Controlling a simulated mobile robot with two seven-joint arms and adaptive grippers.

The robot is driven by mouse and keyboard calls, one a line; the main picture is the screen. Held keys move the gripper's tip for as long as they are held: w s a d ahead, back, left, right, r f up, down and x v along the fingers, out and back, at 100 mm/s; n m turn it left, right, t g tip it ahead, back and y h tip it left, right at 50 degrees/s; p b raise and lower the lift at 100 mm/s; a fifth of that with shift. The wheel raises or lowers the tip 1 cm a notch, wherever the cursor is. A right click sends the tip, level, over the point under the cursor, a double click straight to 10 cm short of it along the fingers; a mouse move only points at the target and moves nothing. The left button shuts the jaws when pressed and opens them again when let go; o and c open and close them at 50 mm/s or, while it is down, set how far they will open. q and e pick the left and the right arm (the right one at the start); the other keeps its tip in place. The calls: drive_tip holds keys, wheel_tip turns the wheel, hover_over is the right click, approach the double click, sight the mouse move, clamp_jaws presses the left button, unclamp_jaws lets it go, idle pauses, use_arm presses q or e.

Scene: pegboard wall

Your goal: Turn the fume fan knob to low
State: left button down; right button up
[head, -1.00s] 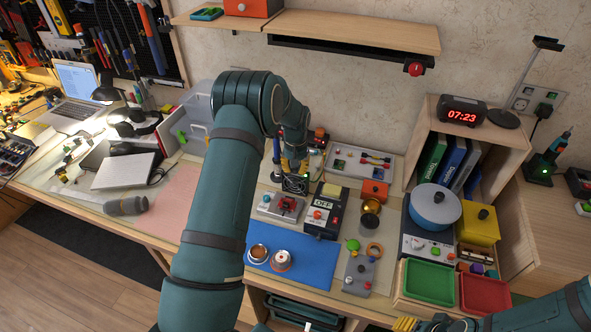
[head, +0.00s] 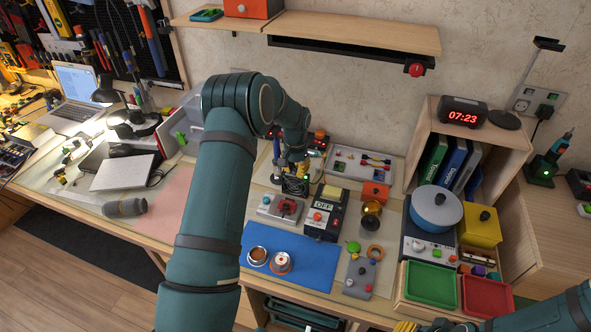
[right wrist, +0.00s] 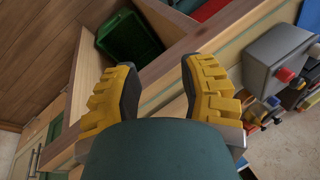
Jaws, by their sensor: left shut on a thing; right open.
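My left gripper (head: 297,165) is shut at the back middle of the bench, pointing down behind a black wire-like holder. My own arm and fingers hide what is between the fingertips. A red knob (head: 416,69) with a white mark sits at the right end of the black bar (head: 345,56) under the wall shelf, apart from both grippers. A black box (head: 325,207) reading OFF, with a red knob on its front, stands just in front of the left gripper. I cannot tell which knob is the fume fan's. My right gripper (right wrist: 160,92) is open and empty.
A blue mat (head: 300,258) with two small round tins lies in front. A blue pot (head: 436,208), a green tray (head: 431,284) and a red tray (head: 487,296) stand to the right. Below the right gripper are wooden edges (right wrist: 165,82).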

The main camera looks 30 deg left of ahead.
sight(295, 170)
use_arm(q)
drive_tip(key=c, duration=0.8)
unclamp_jaws()
drive_tip(key=shift+c, duration=0.2)
wheel_tip(295, 170, up, 12)
